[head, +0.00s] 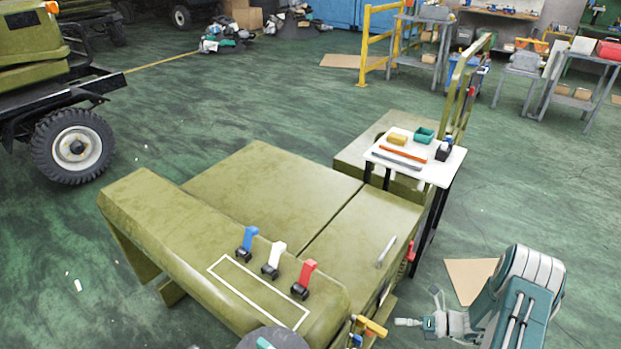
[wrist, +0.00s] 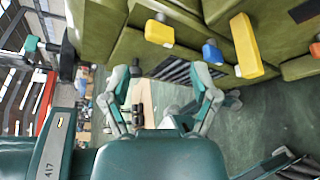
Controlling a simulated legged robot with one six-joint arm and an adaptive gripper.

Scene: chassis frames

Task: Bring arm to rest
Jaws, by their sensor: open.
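My arm (head: 520,300), white and teal, shows at the lower right of the head view, bent, with its end reaching left. My gripper (head: 418,308) is beside the right side of the olive chassis, close to a yellow handle (head: 371,327) but apparently apart from it. In the wrist view my gripper (wrist: 168,85) has its two grey fingers spread, with nothing between them. The yellow handle (wrist: 246,45) hangs in at the top right there, with a blue knob (wrist: 212,52) beside it.
The olive chassis (head: 270,190) carries blue (head: 248,237), white (head: 273,256) and red (head: 305,276) levers. A small white-topped table (head: 440,174) with tools stands behind it. Green floor (head: 540,190) lies open at the right. A brown sheet (head: 468,275) lies near my arm.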

